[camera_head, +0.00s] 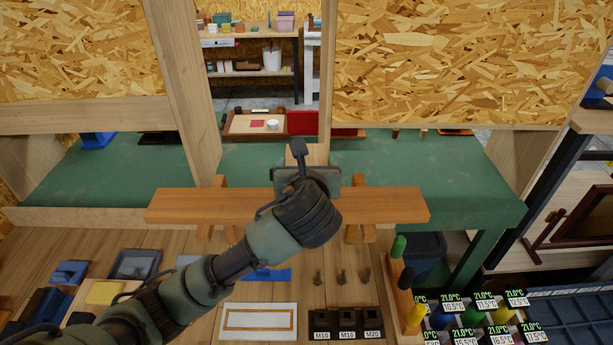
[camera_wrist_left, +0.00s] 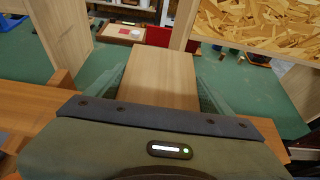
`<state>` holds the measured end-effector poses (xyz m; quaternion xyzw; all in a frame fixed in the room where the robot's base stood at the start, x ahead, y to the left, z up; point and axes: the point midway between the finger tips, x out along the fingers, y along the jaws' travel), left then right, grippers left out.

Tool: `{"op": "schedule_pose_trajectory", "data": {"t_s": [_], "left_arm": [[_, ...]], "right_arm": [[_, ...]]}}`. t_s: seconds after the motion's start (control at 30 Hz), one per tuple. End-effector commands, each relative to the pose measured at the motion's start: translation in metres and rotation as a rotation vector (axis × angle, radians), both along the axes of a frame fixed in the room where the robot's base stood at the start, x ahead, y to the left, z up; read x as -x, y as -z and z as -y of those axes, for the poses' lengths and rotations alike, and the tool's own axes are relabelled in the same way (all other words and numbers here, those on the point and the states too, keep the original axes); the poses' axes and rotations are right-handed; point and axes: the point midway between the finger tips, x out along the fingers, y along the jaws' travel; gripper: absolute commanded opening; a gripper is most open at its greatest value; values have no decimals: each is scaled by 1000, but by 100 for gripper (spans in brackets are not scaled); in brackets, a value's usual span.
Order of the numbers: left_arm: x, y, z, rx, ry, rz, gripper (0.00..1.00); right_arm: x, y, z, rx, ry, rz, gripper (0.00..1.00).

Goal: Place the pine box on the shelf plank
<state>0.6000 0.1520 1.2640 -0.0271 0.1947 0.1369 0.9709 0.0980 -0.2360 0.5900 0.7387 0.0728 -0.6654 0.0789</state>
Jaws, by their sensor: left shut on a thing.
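The shelf plank (camera_head: 190,205) is an orange-brown board lying level across wooden brackets in the middle of the head view; it also shows at the left of the wrist view (camera_wrist_left: 25,103). My left gripper (camera_head: 307,176) is over the middle of the plank, pointing away from me. It is shut on the pine box (camera_wrist_left: 160,75), a pale wooden block between its fingers in the wrist view. In the head view only the box's far part (camera_head: 314,154) shows past the gripper. Whether the box touches the plank is hidden. My right gripper is not in view.
Wooden posts and chipboard panels (camera_head: 460,60) frame an opening beyond the plank. A green bench top (camera_head: 430,160) lies behind it. On the near plank bench are a white framed tray (camera_head: 258,322), a black labelled block (camera_head: 345,322) and colored-handled tools (camera_head: 398,247).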

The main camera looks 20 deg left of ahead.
Motion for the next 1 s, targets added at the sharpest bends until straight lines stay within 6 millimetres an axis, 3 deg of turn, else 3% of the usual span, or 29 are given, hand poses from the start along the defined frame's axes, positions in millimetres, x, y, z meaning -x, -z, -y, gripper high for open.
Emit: {"op": "schedule_pose_trajectory", "data": {"t_s": [0.13,0.33,0.7,0.73,0.77,0.8,1.0], "left_arm": [[1,14,0,-3,0,-2,29],[0,38,0,0,0,0,29],[0,42,0,-1,0,2,29],[0,43,0,0,0,1,87],[0,43,0,0,0,1,96],[0,43,0,0,0,1,100],[0,42,0,0,0,1,100]], "right_arm": [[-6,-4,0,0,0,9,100],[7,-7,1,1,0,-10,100],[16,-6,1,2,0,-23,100],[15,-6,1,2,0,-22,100],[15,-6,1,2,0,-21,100],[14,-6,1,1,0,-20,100],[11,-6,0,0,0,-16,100]]}}
